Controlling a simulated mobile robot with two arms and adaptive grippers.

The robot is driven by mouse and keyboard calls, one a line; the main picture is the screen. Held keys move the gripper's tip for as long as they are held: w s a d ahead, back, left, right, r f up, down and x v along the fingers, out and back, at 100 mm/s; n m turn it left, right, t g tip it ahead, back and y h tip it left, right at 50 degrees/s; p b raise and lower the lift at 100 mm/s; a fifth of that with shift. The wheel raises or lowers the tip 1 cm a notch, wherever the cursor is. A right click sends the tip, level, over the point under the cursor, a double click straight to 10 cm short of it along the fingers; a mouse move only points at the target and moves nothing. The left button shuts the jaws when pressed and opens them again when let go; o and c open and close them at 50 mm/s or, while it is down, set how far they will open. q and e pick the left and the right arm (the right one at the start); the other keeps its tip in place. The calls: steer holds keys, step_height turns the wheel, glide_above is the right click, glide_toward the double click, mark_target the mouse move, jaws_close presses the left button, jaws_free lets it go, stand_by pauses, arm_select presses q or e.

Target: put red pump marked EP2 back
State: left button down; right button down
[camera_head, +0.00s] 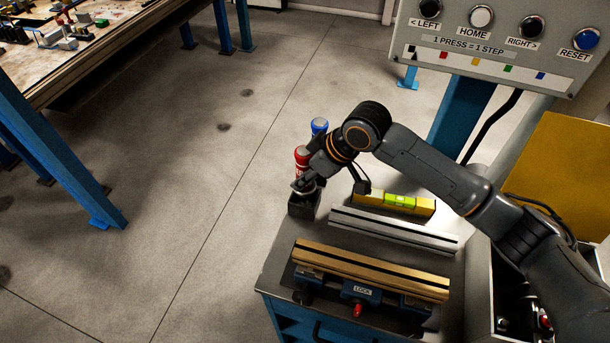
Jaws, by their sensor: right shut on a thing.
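The red pump (301,157) stands roughly upright at the far left corner of the blue cart. Its red top shows, and its lower part is hidden by my right gripper (304,185). My right gripper is shut on the red pump. A small black holder (303,207) is just below it; I cannot tell whether the pump's foot is in it or above it. A blue-topped pump (319,126) shows just behind the red one, its lower part hidden. No marking can be read on either pump. My left gripper is not in view.
On the cart (270,274) are a yellow spirit level (398,203), a grey metal bar (390,229) and a vise (365,290) marked LOCK holding a brass-coloured bar. A button panel (500,42) stands behind. A workbench (100,45) is at upper left. Open floor lies between.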

steer(key=shift+f, duration=0.6)
steer(key=shift+f, duration=0.1)
steer(key=shift+s+f, duration=0.1)
steer(key=shift+f, duration=0.45)
steer(key=c, duration=0.9)
jaws_free()
steer(key=shift+f, duration=0.1)
steer(key=shift+c, duration=0.2)
steer(key=shift+d, duration=0.1)
steer(key=shift+r, duration=0.5)
steer(key=b+v, duration=0.2)
steer(key=v, duration=1)
steer(key=shift+r, duration=0.25)
